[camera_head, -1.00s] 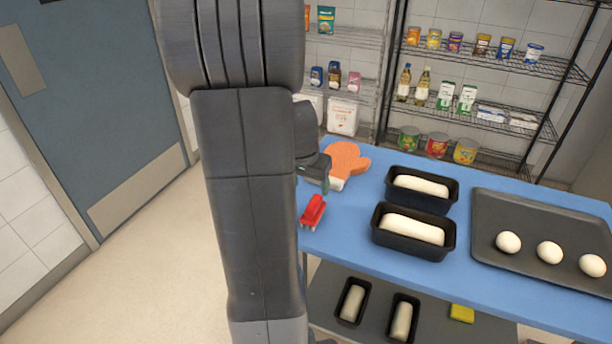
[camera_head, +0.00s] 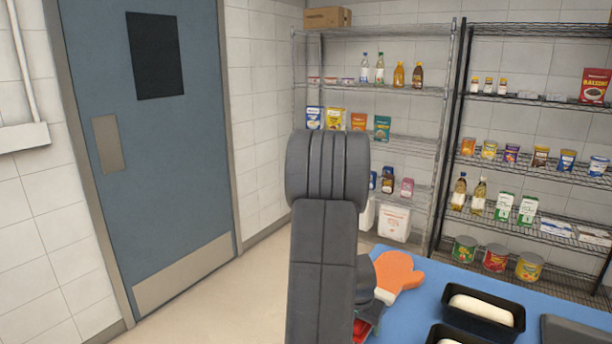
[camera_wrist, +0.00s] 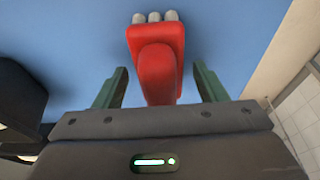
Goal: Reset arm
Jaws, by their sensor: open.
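My gripper (camera_wrist: 160,84) is open over the blue table (camera_wrist: 75,30), with one green finger on each side of a red tool (camera_wrist: 158,50). The tool has a red handle, a wider red head and several pale rounded tips. Open space shows between the handle and each finger. In the camera_head view, my dark grey arm (camera_head: 325,250) rises in the middle and hides most of the gripper. Only a bit of the red tool (camera_head: 362,329) shows beside it there, at the bottom edge.
An orange oven mitt (camera_head: 398,271) lies on the table near the arm. Stocked wire shelves (camera_head: 390,90) line the back wall. A blue door (camera_head: 150,150) and clear floor lie left.

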